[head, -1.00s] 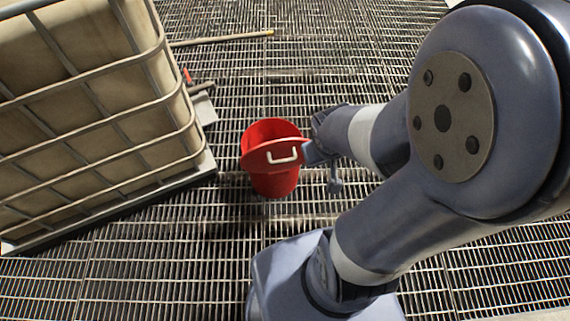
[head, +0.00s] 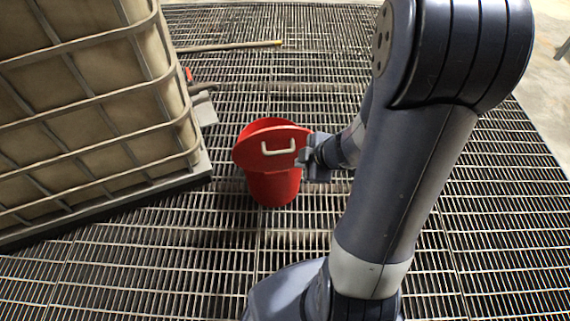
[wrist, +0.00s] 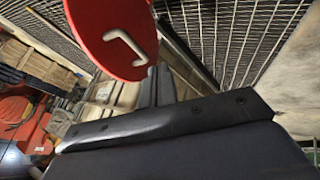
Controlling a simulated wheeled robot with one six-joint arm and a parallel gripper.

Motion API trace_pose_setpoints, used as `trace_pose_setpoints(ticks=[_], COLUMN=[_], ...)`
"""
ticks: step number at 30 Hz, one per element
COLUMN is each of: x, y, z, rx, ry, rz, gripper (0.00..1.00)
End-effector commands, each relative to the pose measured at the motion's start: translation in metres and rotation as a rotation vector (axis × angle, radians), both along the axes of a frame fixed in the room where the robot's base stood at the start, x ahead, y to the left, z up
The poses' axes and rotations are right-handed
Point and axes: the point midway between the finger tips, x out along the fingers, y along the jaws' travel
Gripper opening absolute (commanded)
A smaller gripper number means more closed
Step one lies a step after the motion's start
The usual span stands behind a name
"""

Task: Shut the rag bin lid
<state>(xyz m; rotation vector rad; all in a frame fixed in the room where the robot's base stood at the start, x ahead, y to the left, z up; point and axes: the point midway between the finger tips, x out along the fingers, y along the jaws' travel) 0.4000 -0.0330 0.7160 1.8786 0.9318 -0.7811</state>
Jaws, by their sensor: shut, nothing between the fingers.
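The red rag bin (head: 272,188) stands on the grating in the head view. Its red lid (head: 262,158), with a white handle (head: 279,148), is tilted up at the near side, handle face towards me. The open mouth shows behind its upper edge. My gripper (head: 303,158) is shut and empty at the lid's right edge; I cannot tell whether it touches. In the wrist view the lid (wrist: 105,30) is just beyond the fingertips (wrist: 158,72), up and left of them.
A caged tan tank (head: 90,90) on a pallet stands left of the bin. A long pole (head: 230,46) lies on the grating behind. The grating (head: 190,255) in front of the bin is clear.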

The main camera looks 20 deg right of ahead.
Motion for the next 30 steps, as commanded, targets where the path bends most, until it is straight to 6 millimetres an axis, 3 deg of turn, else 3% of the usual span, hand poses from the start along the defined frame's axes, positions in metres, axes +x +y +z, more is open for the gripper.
trace_pose_setpoints(ticks=[8, 22, 30], x=[0.011, 0.052, 0.085], y=[0.009, 0.032, 0.025], z=[-0.025, -0.088, -0.081], rx=[0.001, 0.001, 0.0], ry=[0.003, 0.002, 0.001], rz=[0.014, 0.011, 0.01], gripper=[0.0, 0.0, 0.0])
